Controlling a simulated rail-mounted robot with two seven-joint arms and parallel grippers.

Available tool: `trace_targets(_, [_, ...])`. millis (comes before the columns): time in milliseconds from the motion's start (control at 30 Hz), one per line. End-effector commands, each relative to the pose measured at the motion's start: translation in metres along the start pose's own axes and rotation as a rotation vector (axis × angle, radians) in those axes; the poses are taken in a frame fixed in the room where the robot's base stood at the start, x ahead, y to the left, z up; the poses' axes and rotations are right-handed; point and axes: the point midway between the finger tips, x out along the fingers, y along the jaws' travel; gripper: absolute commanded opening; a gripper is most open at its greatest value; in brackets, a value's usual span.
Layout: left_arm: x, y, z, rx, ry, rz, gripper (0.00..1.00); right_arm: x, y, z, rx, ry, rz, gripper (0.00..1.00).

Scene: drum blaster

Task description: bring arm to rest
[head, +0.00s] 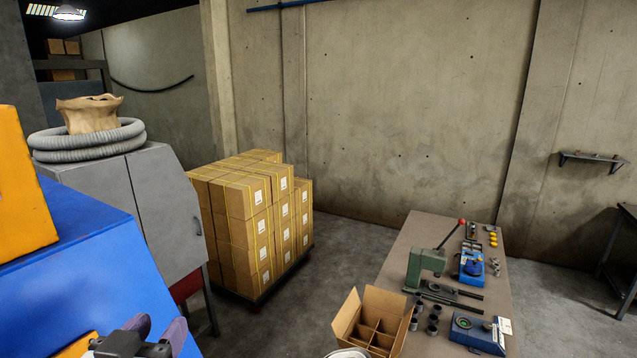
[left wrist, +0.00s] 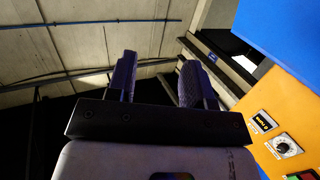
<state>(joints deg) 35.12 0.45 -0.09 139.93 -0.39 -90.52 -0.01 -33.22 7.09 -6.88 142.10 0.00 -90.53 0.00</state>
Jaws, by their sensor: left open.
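My left gripper (head: 158,331) shows at the bottom left of the head view, beside the large blue machine (head: 75,265). In the left wrist view my left gripper (left wrist: 152,80) has its two padded fingers apart with nothing between them. It points toward bare wall and a dark area. My right gripper is in neither view.
An orange panel with a dial (left wrist: 285,146) stands close on the right in the left wrist view. A grey cabinet (head: 155,200) bears a coiled hose (head: 88,140). Stacked cartons (head: 250,215) stand behind. A workbench (head: 400,255) with a green press (head: 428,262) and an open divided box (head: 370,322) is at right.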

Motion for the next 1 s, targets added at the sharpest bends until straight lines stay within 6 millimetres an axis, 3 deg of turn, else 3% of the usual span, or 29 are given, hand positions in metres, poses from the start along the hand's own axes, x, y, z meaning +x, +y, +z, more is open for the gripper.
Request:
trace_targets(33, [0.0,0.005,0.031,0.019,-0.073,0.012,0.47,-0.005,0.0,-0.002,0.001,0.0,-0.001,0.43])
trace_targets(267, [-0.023,0.018,0.161,0.084,-0.371,0.053,0.47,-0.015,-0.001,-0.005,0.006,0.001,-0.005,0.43])
trace_targets(400, [-0.056,0.023,0.237,0.112,-0.566,0.078,0.47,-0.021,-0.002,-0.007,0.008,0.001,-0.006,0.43])
trace_targets(600, [-0.123,0.024,0.328,0.136,-0.831,0.106,0.47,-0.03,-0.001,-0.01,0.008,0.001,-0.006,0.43])
trace_targets(800, [-0.189,0.02,0.383,0.143,-1.029,0.118,0.47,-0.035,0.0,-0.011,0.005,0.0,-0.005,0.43])
trace_targets(1000, [-0.228,0.02,0.407,0.14,-1.133,0.126,0.47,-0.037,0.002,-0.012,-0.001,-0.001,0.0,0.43])
